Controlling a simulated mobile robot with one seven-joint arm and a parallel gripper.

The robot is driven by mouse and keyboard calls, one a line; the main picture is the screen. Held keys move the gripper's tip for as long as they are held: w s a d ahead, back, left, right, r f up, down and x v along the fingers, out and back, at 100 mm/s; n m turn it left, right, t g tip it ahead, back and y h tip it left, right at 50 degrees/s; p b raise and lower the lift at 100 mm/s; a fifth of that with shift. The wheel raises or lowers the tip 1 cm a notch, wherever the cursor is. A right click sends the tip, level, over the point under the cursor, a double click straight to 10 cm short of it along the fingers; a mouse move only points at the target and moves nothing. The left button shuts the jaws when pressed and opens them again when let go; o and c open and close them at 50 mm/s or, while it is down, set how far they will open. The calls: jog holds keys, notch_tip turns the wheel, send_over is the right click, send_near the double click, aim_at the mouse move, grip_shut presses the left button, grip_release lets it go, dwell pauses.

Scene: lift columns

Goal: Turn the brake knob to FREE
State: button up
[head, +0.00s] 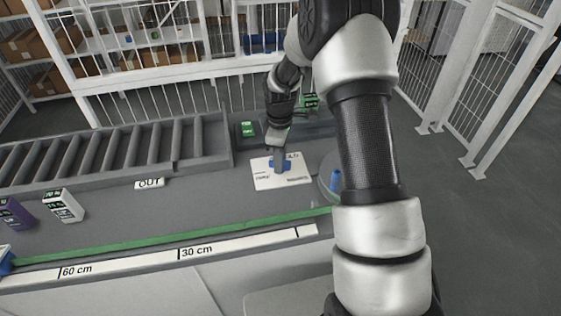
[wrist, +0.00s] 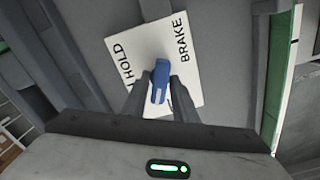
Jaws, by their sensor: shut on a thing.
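The brake knob (wrist: 160,74) is a blue bar handle on a white plate (wrist: 126,42). In the wrist view the plate's words HOLD and BRAKE can be read. No FREE mark can be made out there, and the fingers cover the plate's lower part. My gripper (wrist: 159,90) has its two dark fingers shut on the knob, one on each side. The knob's long side runs roughly up and down in that view. In the head view my gripper (head: 279,166) reaches down onto the plate (head: 298,171), with blue of the knob (head: 272,164) showing beside the fingers; the lettering is too small to read surely.
An OUT label (head: 150,183) and a roller conveyor (head: 120,152) lie to the left. A round base with a blue peg (head: 335,180) stands close to the plate's right. A green strip (head: 170,239) runs along the front.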

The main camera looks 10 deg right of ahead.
jog(key=n, duration=0.3)
jog(key=shift+n+p, duration=0.3)
jog(key=shift+p, duration=0.05)
jog(key=shift+n, duration=0.8)
jog(key=o, duration=0.7)
jog(key=shift+r+p, duration=3.05)
jog(key=shift+r, duration=1.45)
jog(key=shift+r, duration=0.1)
